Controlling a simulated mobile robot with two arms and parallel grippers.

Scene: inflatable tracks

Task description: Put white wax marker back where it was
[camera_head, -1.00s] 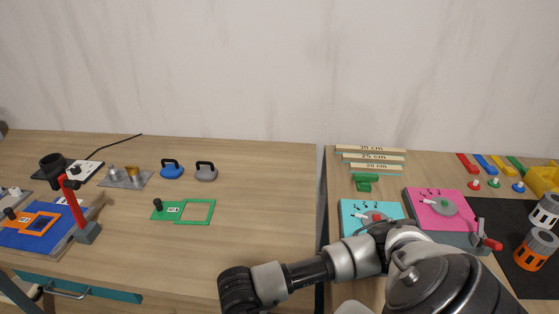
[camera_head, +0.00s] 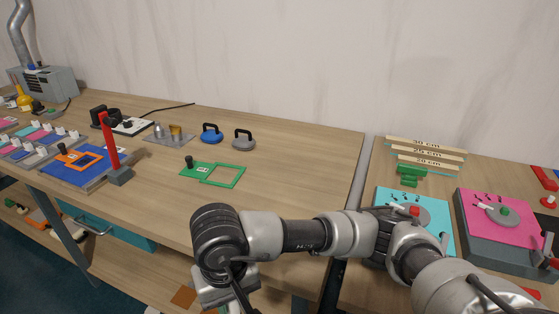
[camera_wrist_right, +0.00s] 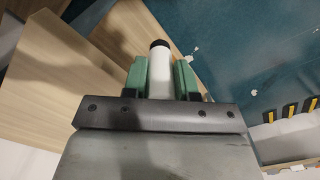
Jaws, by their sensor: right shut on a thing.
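The white wax marker (camera_wrist_right: 159,78) is a white cylinder with a dark end. In the right wrist view it stands between the green fingers of my right gripper (camera_wrist_right: 160,70), which is shut on it. The dark end sticks out past the fingertips. In the head view my right arm reaches across from the right and bends down in front of the left table's front edge. The fingers and the marker cannot be made out there. My left gripper is not in view.
The left wooden table (camera_head: 290,165) holds a green frame (camera_head: 222,175), blue (camera_head: 211,133) and grey (camera_head: 244,140) handled weights, and a blue board with a red lever (camera_head: 109,140). A teal drawer (camera_head: 105,227) sits below. Cyan (camera_head: 424,208) and pink (camera_head: 503,218) boxes stand on the right table.

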